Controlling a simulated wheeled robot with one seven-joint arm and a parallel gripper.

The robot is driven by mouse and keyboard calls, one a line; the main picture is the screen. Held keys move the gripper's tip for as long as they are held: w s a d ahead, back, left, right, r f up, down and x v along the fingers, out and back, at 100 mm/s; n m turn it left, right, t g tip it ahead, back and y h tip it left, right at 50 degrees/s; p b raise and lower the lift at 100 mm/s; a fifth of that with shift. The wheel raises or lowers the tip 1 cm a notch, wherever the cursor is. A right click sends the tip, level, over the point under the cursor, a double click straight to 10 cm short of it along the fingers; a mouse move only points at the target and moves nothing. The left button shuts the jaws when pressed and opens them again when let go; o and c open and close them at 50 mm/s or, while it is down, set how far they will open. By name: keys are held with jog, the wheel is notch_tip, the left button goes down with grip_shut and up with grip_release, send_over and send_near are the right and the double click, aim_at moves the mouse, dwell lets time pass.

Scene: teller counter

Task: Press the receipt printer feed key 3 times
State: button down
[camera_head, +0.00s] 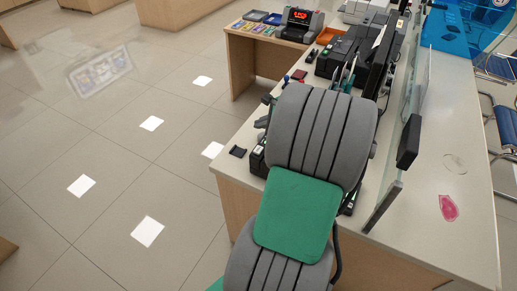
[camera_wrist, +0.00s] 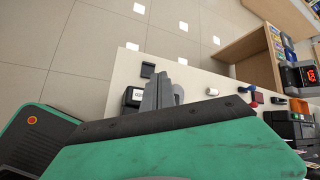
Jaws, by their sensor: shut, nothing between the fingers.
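A small black box with a white patch (camera_wrist: 132,97) stands on the counter just left of my gripper in the wrist view; it may be the receipt printer. In the head view a black box (camera_head: 257,158) shows only in part beside my arm. I cannot make out the feed key. My gripper (camera_wrist: 158,78) is shut and empty, pointing over the counter near the box in the wrist view. Whether it touches anything I cannot tell. In the head view my grey and green arm hides the gripper and much of the counter there.
A flat black pad (camera_head: 237,151) lies at the counter's left edge. Red-topped stamps (camera_head: 298,75), black machines (camera_head: 340,52) and an orange tray (camera_head: 328,36) stand farther back. A glass screen (camera_head: 385,208) runs along the right. The tiled floor (camera_head: 110,150) at left is clear.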

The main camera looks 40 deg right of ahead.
jog(key=b, duration=0.7)
send_over(261, 151)
jog(key=f, duration=0.6)
jog(key=shift+w+f, duration=0.2)
jog(key=shift+f, duration=1.15)
jog(key=shift+f, duration=0.15)
jog(key=shift+f, duration=0.25)
jog(key=shift+f, duration=0.5)
dwell(0.5)
jog(key=shift+r, duration=0.1)
jog(key=shift+r+p, duration=0.75)
jog(key=shift+r, duration=0.05)
